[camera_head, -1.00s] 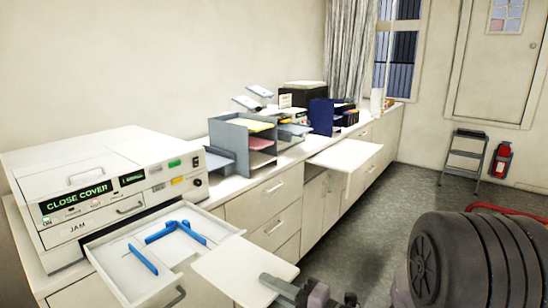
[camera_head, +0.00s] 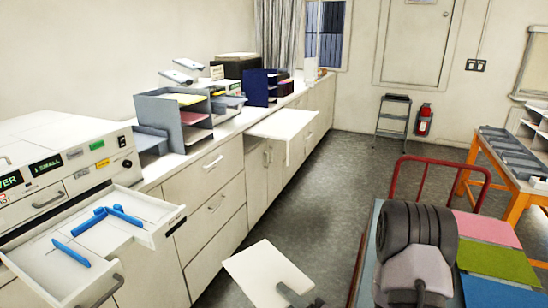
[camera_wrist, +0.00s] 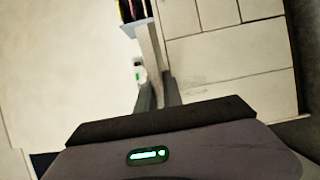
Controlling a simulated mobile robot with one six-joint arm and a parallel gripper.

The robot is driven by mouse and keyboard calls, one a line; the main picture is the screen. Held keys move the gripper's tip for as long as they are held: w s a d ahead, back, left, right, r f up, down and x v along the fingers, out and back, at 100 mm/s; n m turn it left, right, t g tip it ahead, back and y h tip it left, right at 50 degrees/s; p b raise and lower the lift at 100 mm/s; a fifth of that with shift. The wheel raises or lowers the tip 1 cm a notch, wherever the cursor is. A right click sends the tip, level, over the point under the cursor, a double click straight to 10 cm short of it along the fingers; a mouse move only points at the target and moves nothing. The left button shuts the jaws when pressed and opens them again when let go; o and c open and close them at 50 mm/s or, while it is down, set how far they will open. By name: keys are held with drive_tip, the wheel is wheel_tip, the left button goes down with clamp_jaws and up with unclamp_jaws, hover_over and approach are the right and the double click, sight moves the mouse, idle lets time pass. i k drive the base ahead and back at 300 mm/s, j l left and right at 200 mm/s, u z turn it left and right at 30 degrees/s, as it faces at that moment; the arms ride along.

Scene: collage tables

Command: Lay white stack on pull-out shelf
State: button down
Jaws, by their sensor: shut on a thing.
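The white stack (camera_head: 262,272) is a flat pale sheet-like slab at the bottom middle of the head view. My gripper (camera_head: 290,296) is shut on its near right edge and holds it out over the grey floor. The pull-out shelf (camera_head: 282,125) is a white board sticking out from the counter front, farther off and above the stack in the picture. Its visible top is bare. In the wrist view my gripper's dark fingers (camera_wrist: 158,92) are close together; I cannot clearly tell the stack from the pale background there.
Paper trays (camera_head: 163,112) stand on the counter. A red-railed cart (camera_head: 365,245) with coloured sheets is at right. Floor (camera_head: 325,195) between counter and cart is clear.

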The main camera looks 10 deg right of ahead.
sight(285, 130)
drive_tip(key=i+j+z, duration=0.15)
drive_tip(key=i, duration=0.3)
drive_tip(key=i+j+z, duration=0.1)
drive_tip(key=i, duration=0.3)
drive_tip(key=i+j+z, duration=0.15)
drive_tip(key=i, duration=0.25)
drive_tip(key=i+j+z, duration=0.1)
drive_tip(key=i+j, duration=0.25)
drive_tip(key=i, duration=0.05)
